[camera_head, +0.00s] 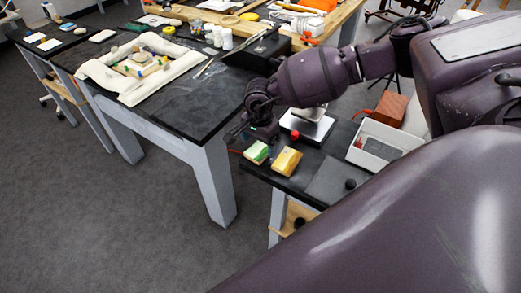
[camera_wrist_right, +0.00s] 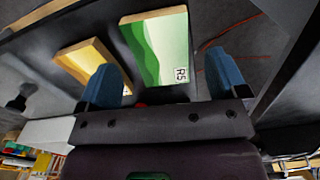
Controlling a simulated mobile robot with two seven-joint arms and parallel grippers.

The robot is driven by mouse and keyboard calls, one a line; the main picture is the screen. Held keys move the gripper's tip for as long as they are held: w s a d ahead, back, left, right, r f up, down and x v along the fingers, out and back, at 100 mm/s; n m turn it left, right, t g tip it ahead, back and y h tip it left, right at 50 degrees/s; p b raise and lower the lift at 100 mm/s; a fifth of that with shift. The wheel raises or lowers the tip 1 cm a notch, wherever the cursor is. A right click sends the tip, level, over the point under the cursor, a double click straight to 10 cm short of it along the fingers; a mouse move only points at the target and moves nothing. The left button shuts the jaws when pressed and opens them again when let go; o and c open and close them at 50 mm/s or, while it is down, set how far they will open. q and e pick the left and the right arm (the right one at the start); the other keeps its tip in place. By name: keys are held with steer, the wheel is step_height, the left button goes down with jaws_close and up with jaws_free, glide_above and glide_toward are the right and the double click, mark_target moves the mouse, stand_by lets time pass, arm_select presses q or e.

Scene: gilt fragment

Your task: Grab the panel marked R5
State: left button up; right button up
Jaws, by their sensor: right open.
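The panel marked R5 (camera_wrist_right: 158,45) is a small block with a green and white face, its label near a lower corner in the wrist view. In the head view the green panel (camera_head: 256,152) lies on the small dark table at its left edge. My right gripper (camera_head: 244,130) is just above and left of it, open. In the wrist view its two blue fingers (camera_wrist_right: 164,78) are spread, with the panel showing between them and nothing held. A yellow panel (camera_wrist_right: 85,64) lies beside it, close to one finger; it also shows in the head view (camera_head: 286,161). My left gripper is out of view.
The small dark table also holds a dark grey plate (camera_head: 332,181), a white tray (camera_head: 379,146), a reddish-brown block (camera_head: 390,109) and a metal-topped device (camera_head: 306,125). A larger black table (camera_head: 190,110) with a pale padded frame (camera_head: 110,76) stands to the left.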

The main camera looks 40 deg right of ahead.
mark_target(260, 151)
steer(key=shift+f, duration=1.3)
steer(key=c, duration=1)
steer(key=shift+r, duration=0.1)
